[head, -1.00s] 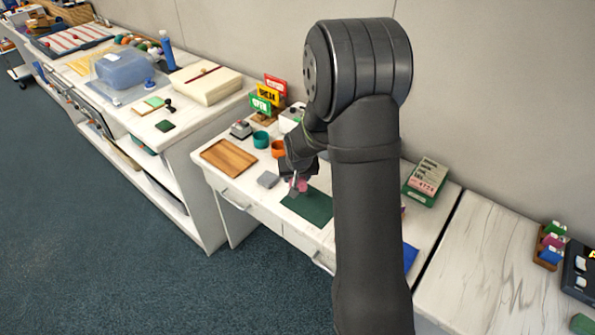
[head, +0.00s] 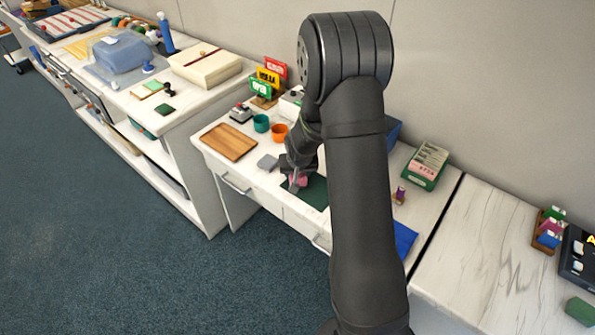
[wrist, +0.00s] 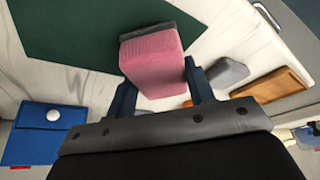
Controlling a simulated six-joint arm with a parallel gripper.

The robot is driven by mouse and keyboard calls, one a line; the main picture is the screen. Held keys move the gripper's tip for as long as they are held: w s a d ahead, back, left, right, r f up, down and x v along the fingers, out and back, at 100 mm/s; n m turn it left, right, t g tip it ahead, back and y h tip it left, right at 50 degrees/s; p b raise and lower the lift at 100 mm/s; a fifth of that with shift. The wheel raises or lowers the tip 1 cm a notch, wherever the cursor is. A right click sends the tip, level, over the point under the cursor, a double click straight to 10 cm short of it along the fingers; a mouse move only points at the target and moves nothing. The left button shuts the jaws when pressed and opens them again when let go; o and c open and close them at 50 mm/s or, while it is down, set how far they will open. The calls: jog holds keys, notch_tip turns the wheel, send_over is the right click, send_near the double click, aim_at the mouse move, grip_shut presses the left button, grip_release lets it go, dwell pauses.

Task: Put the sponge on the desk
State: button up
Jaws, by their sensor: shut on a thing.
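A pink block with a grey face, which looks like the sponge (wrist: 152,62), is between the fingers of my gripper (wrist: 160,88) in the wrist view. In the head view my gripper (head: 297,184) is low over the white desk (head: 420,205), and the sponge shows as a small pink patch (head: 299,181). My gripper is shut on the sponge. The sponge is over or at the edge of the dark green mat (wrist: 85,35); I cannot tell whether it touches it. My arm hides part of the desk.
A grey block (head: 268,162), a wooden board (head: 229,142), and teal (head: 261,123) and orange (head: 279,132) cups stand left of and behind my gripper. A blue pouch (wrist: 35,135) and a green box of cards (head: 427,166) are to the right in the head view.

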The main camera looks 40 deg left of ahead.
jog(key=shift+f, duration=0.45)
jog(key=o, duration=1.1)
jog(key=shift+r, duration=0.1)
jog(key=v, duration=1.7)
jog(key=shift+r, duration=0.1)
jog(key=x, duration=1.7)
